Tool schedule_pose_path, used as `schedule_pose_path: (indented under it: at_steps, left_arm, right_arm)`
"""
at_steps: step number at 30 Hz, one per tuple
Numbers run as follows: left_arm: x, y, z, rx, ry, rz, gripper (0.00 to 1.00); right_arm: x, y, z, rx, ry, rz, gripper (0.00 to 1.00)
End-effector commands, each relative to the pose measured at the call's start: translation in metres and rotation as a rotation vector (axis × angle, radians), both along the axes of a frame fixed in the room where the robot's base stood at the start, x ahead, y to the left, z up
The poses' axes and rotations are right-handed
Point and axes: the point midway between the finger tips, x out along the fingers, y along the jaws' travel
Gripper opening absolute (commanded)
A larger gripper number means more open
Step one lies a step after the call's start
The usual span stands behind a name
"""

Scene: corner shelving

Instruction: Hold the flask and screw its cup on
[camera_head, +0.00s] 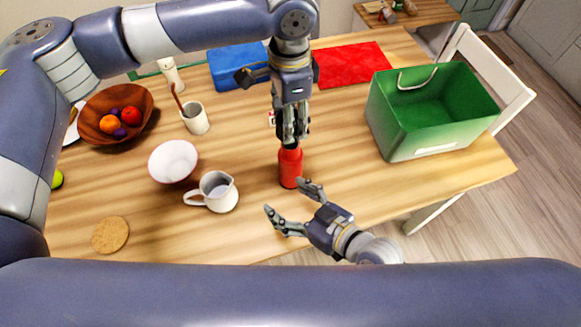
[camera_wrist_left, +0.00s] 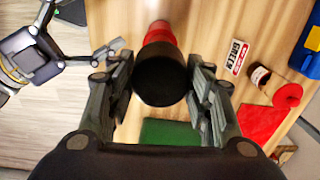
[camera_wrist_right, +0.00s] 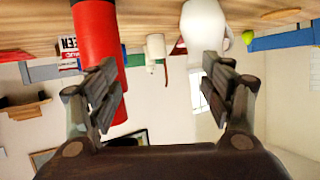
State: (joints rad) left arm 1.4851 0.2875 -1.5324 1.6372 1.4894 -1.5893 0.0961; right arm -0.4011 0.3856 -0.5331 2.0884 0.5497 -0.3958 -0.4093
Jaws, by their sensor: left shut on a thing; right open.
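The red flask (camera_head: 290,168) stands upright on the wooden table. My left gripper (camera_head: 291,138) is above it, shut on the black cup (camera_wrist_left: 161,80). The cup is in line with the top of the flask; I cannot tell whether it is threaded on. My right gripper (camera_head: 288,196) is open, low by the near side of the flask. In the right wrist view the flask (camera_wrist_right: 95,35) shows beyond the left finger, and the space between the fingers is empty.
A white pitcher (camera_head: 217,192) and a white bowl (camera_head: 173,161) stand left of the flask. A green box (camera_head: 399,140) stands right. A red cloth (camera_head: 350,64) lies behind.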

Motion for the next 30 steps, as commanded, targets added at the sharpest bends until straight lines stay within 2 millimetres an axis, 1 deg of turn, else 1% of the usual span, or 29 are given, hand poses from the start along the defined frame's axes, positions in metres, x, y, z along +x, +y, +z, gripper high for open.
schedule_pose_path:
  at_steps: [3, 7, 11, 16, 21, 30]
  left_arm:
    - [0.000, 0.000, 0.000, 0.000, 0.000, -0.002, 0.24]
    - [0.000, -0.001, 0.000, 0.000, 0.000, -0.005, 0.24]
    - [0.000, -0.001, 0.000, 0.000, 0.000, -0.007, 0.24]
    - [0.001, -0.001, 0.000, 0.000, 0.000, -0.009, 0.24]
    - [0.001, -0.002, 0.000, 0.000, 0.000, -0.010, 0.24]
    - [0.001, -0.002, 0.000, 0.000, 0.000, -0.010, 0.24]
  right_arm:
    - [0.002, 0.006, 0.003, 0.073, -0.084, -0.003, 0.74]
    - [0.005, 0.001, 0.005, 0.137, -0.169, -0.045, 0.74]
    - [0.009, -0.016, 0.002, 0.174, -0.239, -0.114, 0.74]
    - [0.014, -0.042, -0.005, 0.181, -0.306, -0.206, 0.74]
    - [0.016, -0.058, -0.009, 0.176, -0.337, -0.258, 0.74]
    - [0.016, -0.061, -0.009, 0.177, -0.343, -0.268, 0.74]
